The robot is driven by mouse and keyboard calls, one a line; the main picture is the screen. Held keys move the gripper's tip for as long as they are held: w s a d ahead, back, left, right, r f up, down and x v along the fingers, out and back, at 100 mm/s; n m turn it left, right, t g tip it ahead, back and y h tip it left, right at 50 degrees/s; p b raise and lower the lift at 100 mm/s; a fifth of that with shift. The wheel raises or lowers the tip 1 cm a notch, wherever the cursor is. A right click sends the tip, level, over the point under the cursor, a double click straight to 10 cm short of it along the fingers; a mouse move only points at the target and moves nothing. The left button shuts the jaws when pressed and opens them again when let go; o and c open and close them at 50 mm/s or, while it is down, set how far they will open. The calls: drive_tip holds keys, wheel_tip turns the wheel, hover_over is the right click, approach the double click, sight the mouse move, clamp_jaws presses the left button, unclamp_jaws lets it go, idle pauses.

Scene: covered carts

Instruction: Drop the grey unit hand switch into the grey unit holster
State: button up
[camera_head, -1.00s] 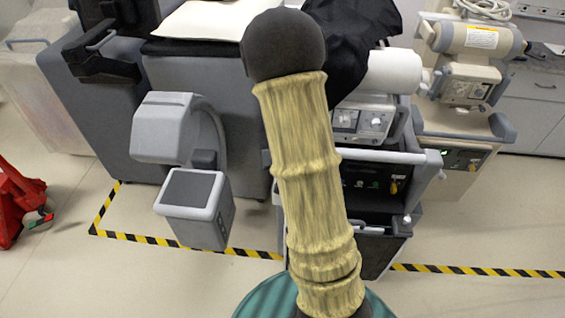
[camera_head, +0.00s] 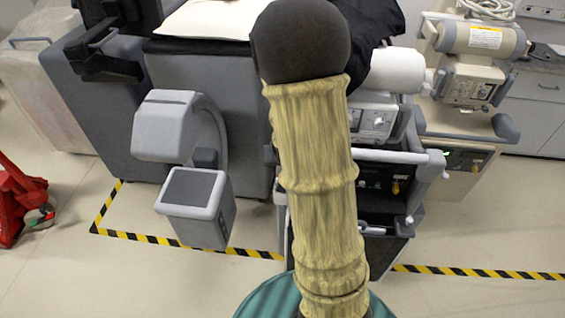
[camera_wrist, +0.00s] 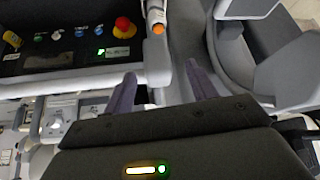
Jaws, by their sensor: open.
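Just beyond the fingertips, a small white cylinder with an orange end (camera_wrist: 157,22) stands beside a white bumper edge. It may be the hand switch, but I cannot tell for sure. I cannot make out the holster with certainty in either view. In the head view, my arm covers part of the middle cart (camera_head: 385,156), and my gripper is hidden.
The wrist view shows a dark control panel (camera_wrist: 60,35) with a red button (camera_wrist: 124,27). A grey unit with a curved arm (camera_head: 165,128) stands left in the head view, and another cart (camera_head: 455,150) stands right. Yellow-black tape (camera_head: 480,271) marks the open floor.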

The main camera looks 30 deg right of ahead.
drive_tip(key=s+a+r+n+g+y, duration=0.2)
drive_tip(key=s+a+r+n+g, duration=0.1)
drive_tip(key=s+a, duration=0.9)
wheel_tip(320, 180, up, 2)
drive_tip(key=shift+s+a+r+n+g, duration=0.15)
drive_tip(key=shift+s+a+n+g, duration=0.25)
drive_tip(key=shift+n, duration=0.3)
drive_tip(key=shift+w, duration=0.1)
